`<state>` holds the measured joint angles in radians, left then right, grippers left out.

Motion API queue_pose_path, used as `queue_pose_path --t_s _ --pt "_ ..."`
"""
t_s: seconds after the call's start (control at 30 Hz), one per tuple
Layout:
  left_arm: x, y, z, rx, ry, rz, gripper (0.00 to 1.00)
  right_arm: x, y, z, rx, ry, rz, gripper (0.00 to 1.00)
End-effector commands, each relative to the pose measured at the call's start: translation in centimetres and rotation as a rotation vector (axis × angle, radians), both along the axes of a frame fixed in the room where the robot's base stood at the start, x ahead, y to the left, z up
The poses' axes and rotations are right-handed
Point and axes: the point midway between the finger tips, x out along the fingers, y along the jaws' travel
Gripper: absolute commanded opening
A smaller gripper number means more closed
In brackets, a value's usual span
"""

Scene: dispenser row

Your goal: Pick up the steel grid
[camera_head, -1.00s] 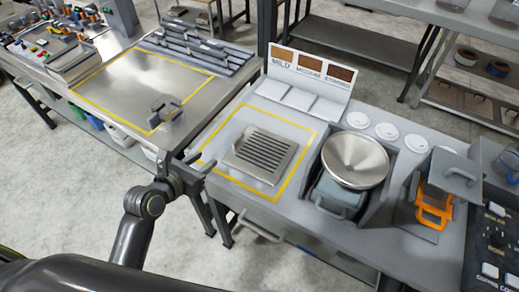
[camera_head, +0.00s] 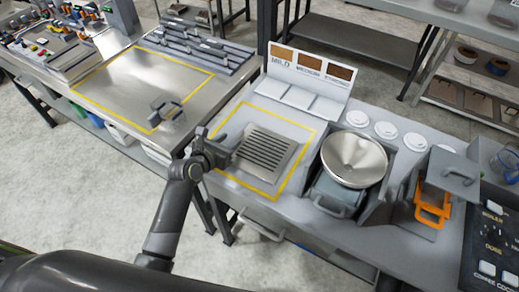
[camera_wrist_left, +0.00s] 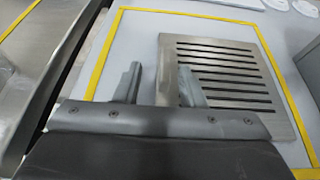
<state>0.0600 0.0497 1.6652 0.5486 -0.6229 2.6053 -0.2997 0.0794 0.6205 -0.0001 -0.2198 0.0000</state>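The steel grid (camera_head: 266,151) is a flat square plate with dark parallel slots. It lies inside a yellow outlined square on the grey counter. In the left wrist view the grid (camera_wrist_left: 222,92) fills the right of centre. My left gripper (camera_head: 226,138) is at the grid's left edge. In the wrist view its fingers (camera_wrist_left: 158,80) are apart, with nothing visibly clamped. One finger appears over or in front of the grid's left border and the other left of it. I cannot tell whether either touches the grid. My right gripper is not in view.
A steel bowl (camera_head: 355,160) stands right of the grid, and an orange-handled device (camera_head: 432,210) farther right. A labelled rack (camera_head: 305,82) stands behind. A second table (camera_head: 140,84) with its own yellow square lies left, across a narrow gap.

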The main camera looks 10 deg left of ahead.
Motion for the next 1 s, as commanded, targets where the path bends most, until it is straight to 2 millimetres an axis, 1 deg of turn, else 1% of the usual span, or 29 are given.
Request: queue_pose_path --t_s 0.07,0.27,0.4,0.53,0.77,1.0 --pt "0.6 -0.4 0.0 -0.002 -0.001 -0.001 0.36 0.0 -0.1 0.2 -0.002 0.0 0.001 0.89" --pt "2.6 -1.8 -0.9 -0.002 0.001 -0.001 0.36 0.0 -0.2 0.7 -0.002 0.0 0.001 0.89" --pt "3.7 -2.0 -1.5 -0.001 0.0 0.0 0.36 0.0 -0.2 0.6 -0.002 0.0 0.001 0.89" --pt "4.2 -2.1 -1.7 0.0 0.0 0.002 0.36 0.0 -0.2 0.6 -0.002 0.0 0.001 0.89" --pt "4.2 -2.2 -1.7 0.001 0.0 0.002 0.36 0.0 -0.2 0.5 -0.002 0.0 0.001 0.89" --pt "4.2 -2.1 -1.7 0.001 0.0 0.002 0.05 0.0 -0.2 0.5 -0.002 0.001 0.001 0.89"
